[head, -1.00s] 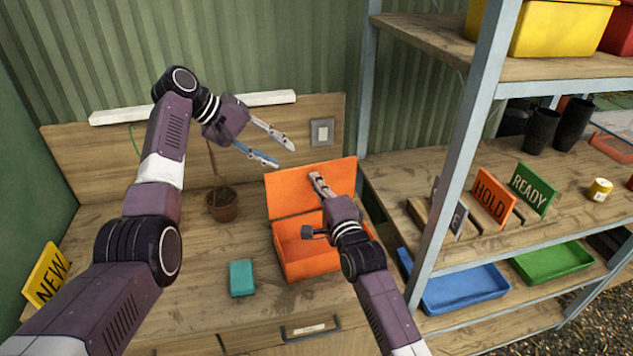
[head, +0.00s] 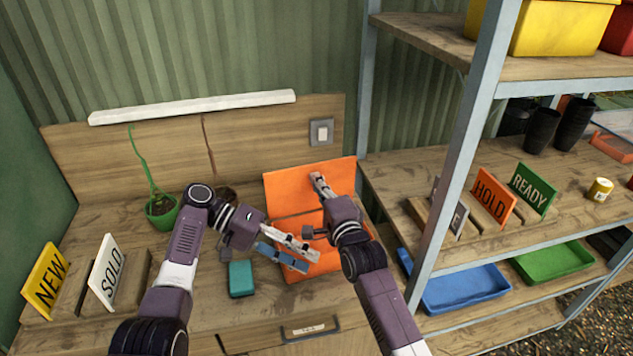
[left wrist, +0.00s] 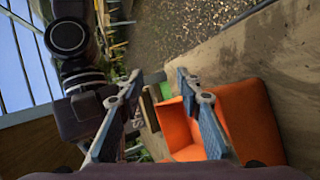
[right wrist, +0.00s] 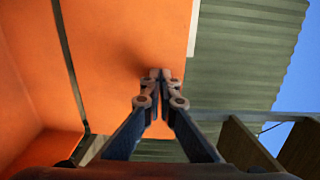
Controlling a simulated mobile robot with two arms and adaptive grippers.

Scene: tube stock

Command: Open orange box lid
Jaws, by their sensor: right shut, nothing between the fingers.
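The orange box (head: 335,264) stands on the wooden bench with its orange lid (head: 288,188) raised at the back. The lid's inner face fills much of the right wrist view (right wrist: 130,45). My right gripper (head: 316,177) is shut and empty, with its tips at the lid's inner face; I cannot tell if they touch. My left gripper (head: 311,262) is open and empty, in front of or over the box's front left part and hiding some of it. The box also shows beyond its fingers in the left wrist view (left wrist: 250,115).
A teal block (head: 241,279) lies left of the box. A shelf post (head: 465,150) rises at right.

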